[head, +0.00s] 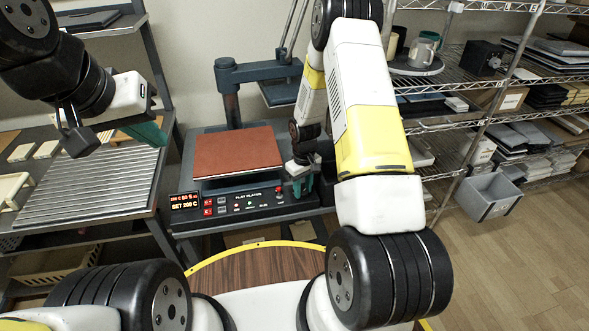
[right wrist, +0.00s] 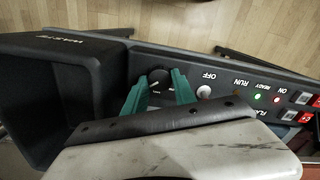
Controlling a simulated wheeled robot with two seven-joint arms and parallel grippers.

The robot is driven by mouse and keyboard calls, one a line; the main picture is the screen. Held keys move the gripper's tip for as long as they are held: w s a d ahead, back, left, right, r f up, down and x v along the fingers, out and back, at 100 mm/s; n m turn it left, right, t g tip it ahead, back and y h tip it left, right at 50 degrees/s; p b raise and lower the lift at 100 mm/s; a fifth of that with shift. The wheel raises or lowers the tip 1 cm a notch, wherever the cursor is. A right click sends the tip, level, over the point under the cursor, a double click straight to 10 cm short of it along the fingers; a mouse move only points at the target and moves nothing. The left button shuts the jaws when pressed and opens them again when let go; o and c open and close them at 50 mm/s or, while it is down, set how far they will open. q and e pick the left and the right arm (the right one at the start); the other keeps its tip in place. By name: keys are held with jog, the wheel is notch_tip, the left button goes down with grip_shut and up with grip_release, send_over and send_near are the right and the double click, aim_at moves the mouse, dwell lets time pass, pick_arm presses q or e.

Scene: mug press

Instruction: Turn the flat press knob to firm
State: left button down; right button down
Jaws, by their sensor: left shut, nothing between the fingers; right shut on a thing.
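The flat press has a red-brown platen (head: 237,152) and a dark front panel (head: 240,206) lettered "FLAT PLATEN". In the right wrist view its black round knob (right wrist: 160,75) sits between the teal fingers of my right gripper (right wrist: 160,84), which is shut on it. The marks on the knob are too small to read. In the head view my right gripper (head: 299,186) is at the panel's right end and the knob is hidden. My left gripper (head: 152,132) is shut and empty, above the ribbed table at the left.
The panel's display (head: 186,202) reads "SET 200 C". A black waste bin (right wrist: 60,95) stands close by the knob. Wire shelves (head: 460,110) stand at the right.

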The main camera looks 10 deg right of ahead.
dwell(0.4)
jog(key=c, duration=1)
grip_release()
jog(key=shift+r, duration=3.9)
notch_tip(320, 180, up, 11)
jog(key=m+t, duration=0.1)
send_over(303, 191)
jog(key=s, duration=0.1)
jog(key=s+r+m+t, duration=0.1)
jog(key=s+r, duration=0.2)
jog(key=r, duration=0.3)
jog(key=s+r+t, duration=0.1)
jog(key=s+r, duration=0.2)
jog(key=r, duration=0.2)
jog(key=s+r+t, duration=0.1)
jog(key=s+r, duration=0.3)
jog(key=s, duration=0.1)
jog(key=s+a+r+m+t+y, duration=0.1)
jog(key=s+r, duration=0.3)
jog(key=s, duration=0.2)
jog(key=s+a+r+m+t+y, duration=0.1)
jog(key=s+r, duration=0.3)
jog(key=s, duration=0.2)
jog(key=shift+s+a, duration=0.15)
jog(key=shift+a, duration=0.05)
